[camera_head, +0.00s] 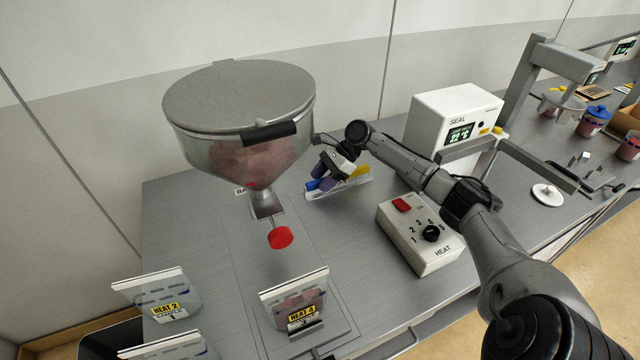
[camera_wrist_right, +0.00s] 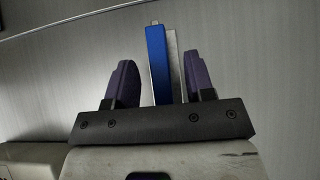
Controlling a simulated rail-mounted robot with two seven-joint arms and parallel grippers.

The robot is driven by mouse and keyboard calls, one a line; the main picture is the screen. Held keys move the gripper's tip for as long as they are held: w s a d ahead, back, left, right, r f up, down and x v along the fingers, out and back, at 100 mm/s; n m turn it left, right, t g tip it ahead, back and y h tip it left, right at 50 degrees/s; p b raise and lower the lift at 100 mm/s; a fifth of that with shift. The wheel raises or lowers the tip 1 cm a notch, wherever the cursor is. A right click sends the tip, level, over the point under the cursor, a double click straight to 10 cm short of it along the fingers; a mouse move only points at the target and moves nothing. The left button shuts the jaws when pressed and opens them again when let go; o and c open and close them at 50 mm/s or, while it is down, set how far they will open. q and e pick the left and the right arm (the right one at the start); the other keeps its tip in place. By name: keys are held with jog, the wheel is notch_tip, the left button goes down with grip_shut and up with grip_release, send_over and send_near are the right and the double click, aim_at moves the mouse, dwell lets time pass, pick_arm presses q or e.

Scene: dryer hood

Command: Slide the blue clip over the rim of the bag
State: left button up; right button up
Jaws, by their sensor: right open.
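My right gripper (camera_head: 333,170) is open over a small pale clip rack (camera_head: 345,188) at the back middle of the bench. In the right wrist view, the long blue clip (camera_wrist_right: 158,65) stands between the two dark purple fingers (camera_wrist_right: 161,80), with a gap on either side. In the head view, the blue clip (camera_head: 313,184) shows at the rack's left end, partly hidden by the gripper. A clear bag (camera_head: 296,302) with reddish contents and a yellow "HEAT 4" label stands upright at the front middle. My left gripper is out of view.
A large hopper (camera_head: 240,110) with a red knob (camera_head: 280,237) overhangs the bench left of the rack. More bags (camera_head: 165,295) stand at front left. A heat control box (camera_head: 420,232) and a white sealer (camera_head: 450,120) are to the right. Bare bench lies between rack and bag.

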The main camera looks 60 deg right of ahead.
jog(key=shift+a, duration=0.1)
jog(key=shift+c, duration=0.4)
grip_shut()
